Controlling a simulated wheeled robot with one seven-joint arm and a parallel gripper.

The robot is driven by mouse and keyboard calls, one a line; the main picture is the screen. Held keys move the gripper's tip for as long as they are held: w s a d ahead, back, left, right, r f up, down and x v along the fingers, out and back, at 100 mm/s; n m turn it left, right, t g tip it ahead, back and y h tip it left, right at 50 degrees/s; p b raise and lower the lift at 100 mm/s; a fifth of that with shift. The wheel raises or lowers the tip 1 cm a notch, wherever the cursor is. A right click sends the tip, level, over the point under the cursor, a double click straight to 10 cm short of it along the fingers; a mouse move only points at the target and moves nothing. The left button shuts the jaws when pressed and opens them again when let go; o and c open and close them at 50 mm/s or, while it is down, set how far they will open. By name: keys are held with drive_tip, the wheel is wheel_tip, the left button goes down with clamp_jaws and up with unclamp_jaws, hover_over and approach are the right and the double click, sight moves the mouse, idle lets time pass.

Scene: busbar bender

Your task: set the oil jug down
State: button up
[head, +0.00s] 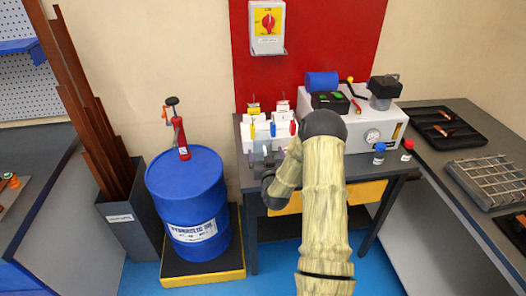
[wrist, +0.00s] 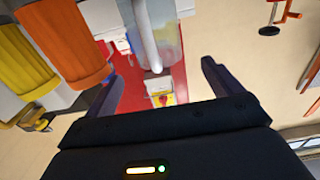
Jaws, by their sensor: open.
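A clear, bluish jug with a pale handle (wrist: 148,35) shows at the top of the wrist view, cut off by the frame edge. My gripper (wrist: 163,75) is open, with one dark finger on each side of the jug's handle. The handle lies between the fingers and gaps show on both sides. In the head view my gripper (head: 264,160) is at the front left of the bench, partly behind my arm. The jug cannot be made out clearly there, and what it rests on is hidden.
A blue drum (head: 187,190) with a red hand pump (head: 180,140) stands left.

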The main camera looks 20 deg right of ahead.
sight(264, 145)
drive_tip(key=shift+w+d, duration=0.15)
drive_tip(key=shift+w, duration=0.4)
drive_tip(key=shift+p+x, duration=0.7)
drive_tip(key=shift+x, duration=1.9)
drive_tip(key=shift+r, duration=0.15)
drive_tip(key=shift+d, duration=0.1)
drive_tip(key=c, duration=1.5)
drive_tip(key=shift+r+b, duration=0.55)
drive_tip(key=shift+r, duration=4.45)
